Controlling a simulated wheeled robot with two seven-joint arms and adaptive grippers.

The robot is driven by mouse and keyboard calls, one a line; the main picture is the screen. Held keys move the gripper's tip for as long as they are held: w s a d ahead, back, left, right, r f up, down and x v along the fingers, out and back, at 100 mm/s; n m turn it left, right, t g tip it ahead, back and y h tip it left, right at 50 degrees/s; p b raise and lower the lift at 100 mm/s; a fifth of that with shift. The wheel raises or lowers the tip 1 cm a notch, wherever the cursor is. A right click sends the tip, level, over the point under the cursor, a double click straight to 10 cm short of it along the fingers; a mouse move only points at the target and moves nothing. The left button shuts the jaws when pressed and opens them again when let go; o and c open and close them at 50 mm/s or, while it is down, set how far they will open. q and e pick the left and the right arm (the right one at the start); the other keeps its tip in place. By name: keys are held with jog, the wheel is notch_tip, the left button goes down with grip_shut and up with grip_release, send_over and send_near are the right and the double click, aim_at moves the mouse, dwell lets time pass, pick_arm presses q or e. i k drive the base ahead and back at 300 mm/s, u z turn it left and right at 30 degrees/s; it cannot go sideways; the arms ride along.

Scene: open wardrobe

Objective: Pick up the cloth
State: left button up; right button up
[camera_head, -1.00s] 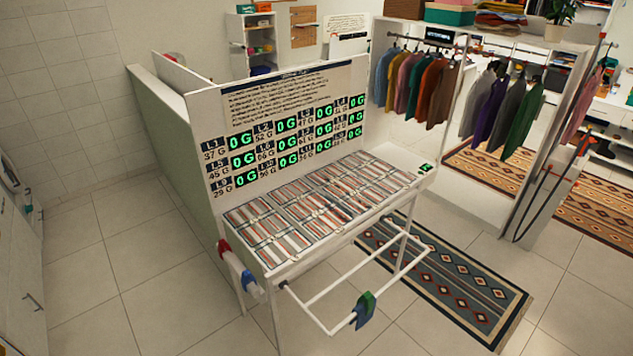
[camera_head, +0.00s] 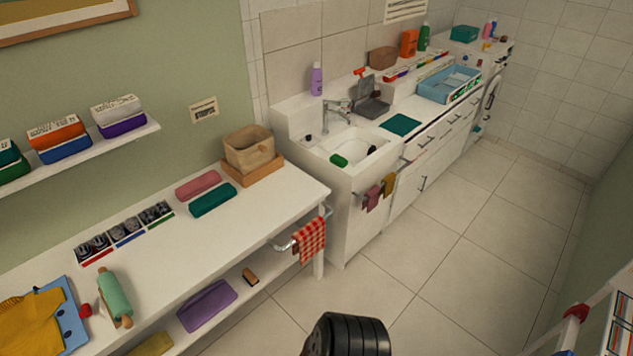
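A red and white checkered cloth (camera_head: 311,238) hangs over a short metal rail at the front right end of the white bench. A small dark pink cloth (camera_head: 372,199) and an olive cloth (camera_head: 389,184) hang from a rail on the sink cabinet. A flat dark green cloth or mat (camera_head: 400,124) lies on the counter beyond the sink. Yellow fabric (camera_head: 32,322) lies on a blue board at the lower left. The frames do not show which cloth is meant. Neither gripper can be made out.
The white bench (camera_head: 262,207) holds a brown basket (camera_head: 249,149), folded pieces and a green rolling pin (camera_head: 114,297). The sink (camera_head: 350,148) stands beyond it. A black ribbed part shows at the bottom edge.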

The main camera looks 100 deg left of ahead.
aim_at(390, 180)
jog(key=u, duration=2.65)
